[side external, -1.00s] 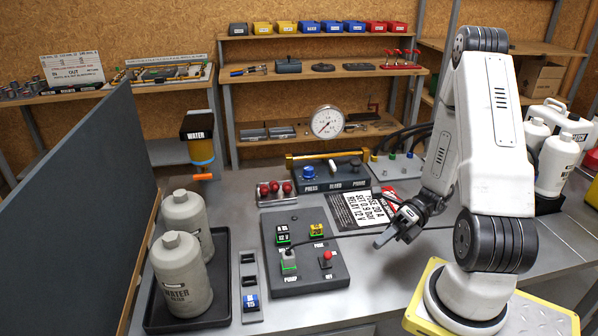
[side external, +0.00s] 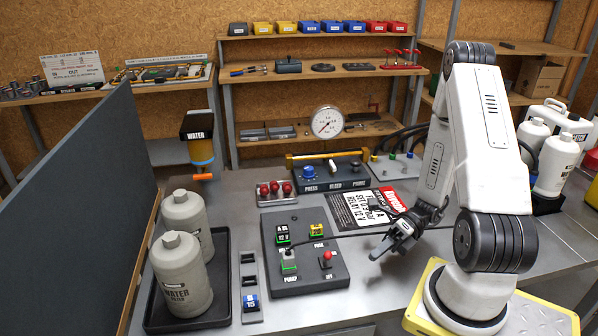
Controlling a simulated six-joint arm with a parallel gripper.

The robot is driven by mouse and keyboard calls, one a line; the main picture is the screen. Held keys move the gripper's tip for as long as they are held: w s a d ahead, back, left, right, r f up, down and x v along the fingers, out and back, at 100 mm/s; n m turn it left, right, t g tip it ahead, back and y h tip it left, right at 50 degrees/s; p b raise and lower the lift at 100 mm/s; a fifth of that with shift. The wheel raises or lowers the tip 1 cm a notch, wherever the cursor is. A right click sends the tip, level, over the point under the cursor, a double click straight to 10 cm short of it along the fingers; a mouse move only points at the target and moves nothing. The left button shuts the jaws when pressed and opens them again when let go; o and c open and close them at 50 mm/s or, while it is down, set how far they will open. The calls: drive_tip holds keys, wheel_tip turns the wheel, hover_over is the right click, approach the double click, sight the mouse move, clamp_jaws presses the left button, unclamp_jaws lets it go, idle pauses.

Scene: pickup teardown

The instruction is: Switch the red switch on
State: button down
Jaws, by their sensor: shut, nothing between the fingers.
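The red switch (side external: 327,256) stands upright on a dark control panel (side external: 300,285) that lies on the grey bench. A label below the switch reads OFF. The lever's exact tilt is too small to tell. My gripper (side external: 376,257) is shut and empty, pointing down and left just right of the panel's right edge. It is apart from the switch, with a short gap of bench between them.
The panel also holds a PUMP plug (side external: 288,262), a relay and a fuse. A black cable (side external: 365,233) runs from the plug toward the right, near my gripper. A printed sheet (side external: 360,212) lies behind. Grey bottles (side external: 182,275) stand in a tray at left.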

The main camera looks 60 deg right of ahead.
drive_tip(key=x, duration=0.9)
drive_tip(key=shift+a, duration=0.25)
drive_tip(key=shift+w+d+r, duration=0.35)
drive_tip(key=shift+w+d, duration=0.25)
drive_tip(key=shift+w, duration=0.15)
drive_tip(key=shift+w+d+r, duration=0.4)
drive_tip(key=shift+w+d, duration=0.2)
drive_tip(key=shift+w, duration=0.15)
drive_tip(key=shift+w+d+r+m+y, duration=0.15)
drive_tip(key=shift+m+y, duration=0.15)
drive_tip(key=shift+m, duration=0.2)
drive_tip(key=shift+w+d+r+m+y, duration=0.15)
drive_tip(key=shift+m+y, duration=0.15)
drive_tip(key=shift+m, duration=0.2)
drive_tip(key=shift+w+d+r+m+y, duration=0.1)
drive_tip(key=shift+w+d+m+y, duration=0.15)
drive_tip(key=shift+m+y, duration=0.4)
drive_tip(key=shift+w+d+r, duration=0.15)
drive_tip(key=shift+w+d, duration=0.45)
drive_tip(key=shift+s+a+r, duration=0.1)
drive_tip(key=shift+s+a, duration=0.05)
drive_tip(key=shift+s, duration=0.05)
